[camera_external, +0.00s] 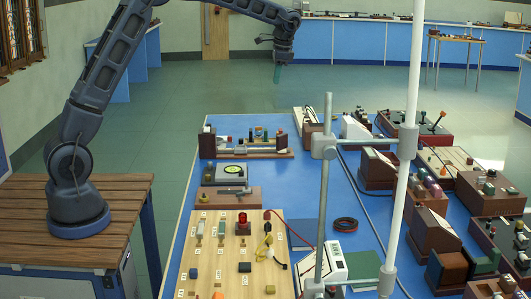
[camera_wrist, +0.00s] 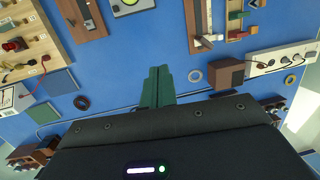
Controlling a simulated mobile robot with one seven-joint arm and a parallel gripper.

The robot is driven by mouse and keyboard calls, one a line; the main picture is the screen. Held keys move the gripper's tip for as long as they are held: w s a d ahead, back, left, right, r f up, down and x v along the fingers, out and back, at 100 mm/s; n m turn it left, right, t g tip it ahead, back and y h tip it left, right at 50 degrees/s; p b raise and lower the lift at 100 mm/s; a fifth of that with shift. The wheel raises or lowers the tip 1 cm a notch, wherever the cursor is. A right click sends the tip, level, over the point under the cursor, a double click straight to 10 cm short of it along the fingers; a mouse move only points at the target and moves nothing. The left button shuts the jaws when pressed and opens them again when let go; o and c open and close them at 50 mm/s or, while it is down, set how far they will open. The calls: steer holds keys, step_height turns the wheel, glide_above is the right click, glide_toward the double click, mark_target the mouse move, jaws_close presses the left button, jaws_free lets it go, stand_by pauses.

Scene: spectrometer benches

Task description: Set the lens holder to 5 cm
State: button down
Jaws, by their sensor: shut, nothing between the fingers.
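A wooden bench unit with a rail and several small upright pieces (camera_external: 245,145) stands at the far left of the blue table in the external view. A small green or dark piece on it may be the lens holder, but the pieces are too small to tell, and no scale can be read. In the wrist view, brown rails with green blocks (camera_wrist: 240,18) show at the top.
The blue table (camera_external: 290,185) carries a pegboard of small parts (camera_external: 225,255) in front and several instrument boxes on the right. A metal stand with upright rods (camera_external: 326,190) rises near the front. A white box with sockets (camera_wrist: 285,60) shows in the wrist view.

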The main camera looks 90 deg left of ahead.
mark_target(241, 145)
steer(key=s+a+f+g+h, duration=0.1)
steer(key=s+a+f+g, duration=0.1)
steer(key=a+f, duration=2)
steer(key=shift+s+a+f+g, duration=0.15)
steer(key=shift+s+a+g, duration=0.2)
steer(key=shift+a, duration=0.7)
steer(key=shift+f, duration=0.1)
steer(key=x, duration=0.9)
steer(key=shift+d, duration=0.15)
steer(key=s, duration=0.3)
steer(key=shift+f, duration=0.3)
steer(key=shift+s, duration=0.65)
